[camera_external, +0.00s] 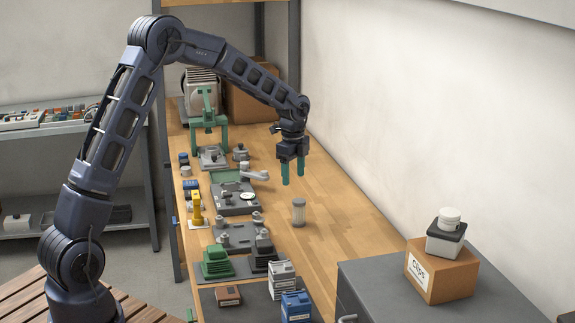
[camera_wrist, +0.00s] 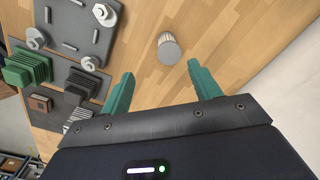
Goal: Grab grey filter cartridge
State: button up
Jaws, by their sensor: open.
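The grey filter cartridge (camera_external: 298,212) stands upright on the wooden bench, a small pale cylinder with a darker top. In the wrist view the cartridge (camera_wrist: 169,50) lies ahead of my fingers, roughly midway between them sideways, and not between the tips. My gripper (camera_external: 293,173) points down with its green fingers apart and empty. It hangs above the bench, a little behind the cartridge in the external view. In the wrist view my gripper (camera_wrist: 160,75) also shows both fingers spread, touching nothing.
Grey fixture plates (camera_external: 236,237) with knobs stand left of the cartridge. A cardboard box (camera_external: 440,272) sits on a grey cabinet at right. Bare wood surrounds the cartridge's right side.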

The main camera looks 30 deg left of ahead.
aim_at(299, 212)
jog(key=shift+m, duration=0.5)
jog(key=f, duration=0.1)
jog(key=w+d+f, duration=0.1)
jog(key=f, duration=0.1)
jog(key=shift+w+d+f, duration=0.25)
jog(key=shift+w, duration=0.15)
notch_tip(299, 212, down, 10)
jog(key=shift+s+a+f, duration=0.1)
jog(key=shift+a+f, duration=0.05)
jog(key=shift+f, duration=0.1)
jog(key=c, duration=1.1)
jog(key=shift+r, duration=0.1)
